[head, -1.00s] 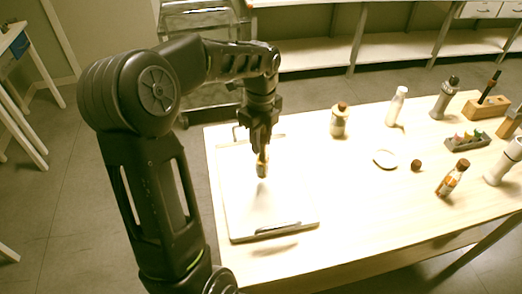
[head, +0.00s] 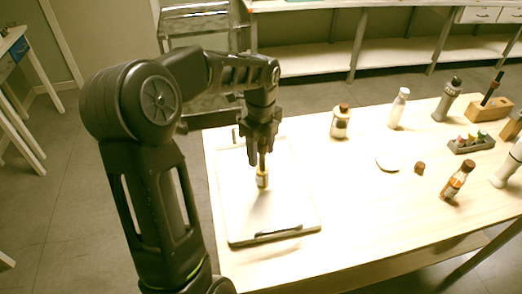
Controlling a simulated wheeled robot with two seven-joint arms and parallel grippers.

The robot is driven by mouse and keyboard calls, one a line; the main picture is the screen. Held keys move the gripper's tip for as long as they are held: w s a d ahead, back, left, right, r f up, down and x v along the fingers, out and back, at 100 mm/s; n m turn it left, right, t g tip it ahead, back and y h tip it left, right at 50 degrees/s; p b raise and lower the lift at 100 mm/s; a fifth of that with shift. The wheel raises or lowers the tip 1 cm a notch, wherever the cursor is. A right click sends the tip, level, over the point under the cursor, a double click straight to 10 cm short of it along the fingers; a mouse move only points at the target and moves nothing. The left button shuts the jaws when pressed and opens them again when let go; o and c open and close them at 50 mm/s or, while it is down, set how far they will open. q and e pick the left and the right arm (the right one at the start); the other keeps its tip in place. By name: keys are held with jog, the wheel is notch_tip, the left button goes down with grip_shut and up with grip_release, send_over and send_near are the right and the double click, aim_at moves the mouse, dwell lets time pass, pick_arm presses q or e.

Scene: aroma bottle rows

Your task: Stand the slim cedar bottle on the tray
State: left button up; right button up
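My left gripper (head: 260,152) is over the pale tray (head: 285,208), pointing down. It appears shut on the dark upper part of a slim bottle (head: 262,179), which hangs upright below the fingers with a pale label and amber tones. The bottle's base is at or just above the tray surface; I cannot tell whether it touches. The tray lies on the left part of the wooden table, with dark handles at its near and far ends.
On the table (head: 350,225) to the right stand a round jar (head: 340,122), a white bottle (head: 398,108), a grey bottle (head: 447,99), an amber bottle (head: 456,180), a white dish (head: 387,164), a small brown cap (head: 419,168) and a grey rack (head: 470,143). The tray around the held bottle is clear.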

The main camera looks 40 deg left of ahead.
pick_arm(q)
notch_tip(320, 180, up, 12)
jog(key=p, duration=0.9)
jog(key=shift+r, duration=0.15)
